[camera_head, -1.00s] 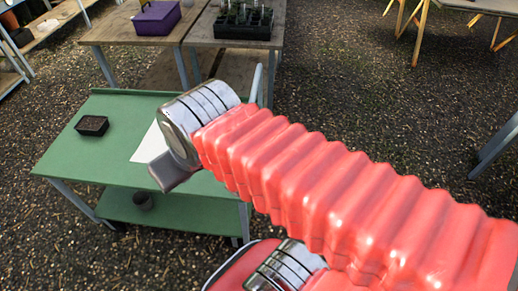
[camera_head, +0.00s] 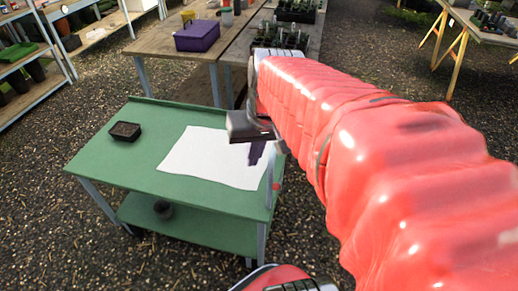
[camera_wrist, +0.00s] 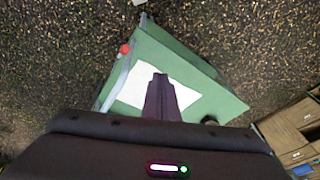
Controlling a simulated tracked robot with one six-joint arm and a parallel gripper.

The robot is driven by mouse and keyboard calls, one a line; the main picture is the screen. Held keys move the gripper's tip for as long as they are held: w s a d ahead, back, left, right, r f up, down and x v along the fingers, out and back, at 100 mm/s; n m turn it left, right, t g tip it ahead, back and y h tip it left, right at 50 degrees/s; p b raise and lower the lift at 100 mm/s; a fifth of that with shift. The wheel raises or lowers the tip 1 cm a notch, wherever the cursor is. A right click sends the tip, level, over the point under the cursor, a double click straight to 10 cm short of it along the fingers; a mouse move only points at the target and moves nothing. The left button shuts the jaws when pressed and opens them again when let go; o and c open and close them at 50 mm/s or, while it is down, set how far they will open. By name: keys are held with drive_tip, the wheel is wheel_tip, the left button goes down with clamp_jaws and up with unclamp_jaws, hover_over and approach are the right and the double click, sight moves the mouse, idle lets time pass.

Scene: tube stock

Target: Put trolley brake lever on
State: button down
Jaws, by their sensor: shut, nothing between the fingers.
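The green trolley (camera_head: 110,170) stands on gravel, with its top and lower shelf visible. A small red knob (camera_head: 276,187) shows by the trolley's right end, below and beside my gripper; it looks like the end of the brake lever. The same red knob shows on the trolley's short edge in the wrist view (camera_wrist: 125,49). The lever's arm and its position cannot be made out. My gripper (camera_head: 258,153) is shut and empty, above the trolley's right end and apart from the knob. Its dark fingers (camera_wrist: 162,92) overlap the white sheet in the wrist view.
A white sheet (camera_head: 205,160) and a small black tray (camera_head: 125,131) lie on the trolley top. A dark pot (camera_head: 163,209) is on the lower shelf. Wooden benches with a purple box (camera_head: 197,36) and plant trays (camera_head: 280,38) stand behind. Gravel at right is open.

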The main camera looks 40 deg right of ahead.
drive_tip(key=s+d+f+m+y, duration=0.1)
drive_tip(key=d+m, duration=0.1)
drive_tip(key=d, duration=0.6)
drive_tip(key=s+d+f+m+y, duration=0.1)
drive_tip(key=s+d+f+m, duration=0.1)
drive_tip(key=d, duration=0.6)
drive_tip(key=shift+s+d+f+m+g, duration=0.3)
drive_tip(key=shift+m+g, duration=0.1)
drive_tip(key=shift+m, duration=0.3)
drive_tip(key=shift+a, duration=0.1)
approach(278, 186)
drive_tip(key=d+f, duration=0.4)
drive_tip(key=d, duration=0.1)
drive_tip(key=shift+w+a+f, duration=0.3)
drive_tip(key=shift+a+f, duration=0.15)
drive_tip(key=shift+a, duration=0.2)
drive_tip(key=shift+w+a+f, duration=0.25)
drive_tip(key=shift+a+f, duration=0.15)
drive_tip(key=shift+a, duration=0.25)
drive_tip(key=shift+w+a+f, duration=0.3)
drive_tip(key=shift+a+f, duration=0.15)
drive_tip(key=shift+a, duration=0.2)
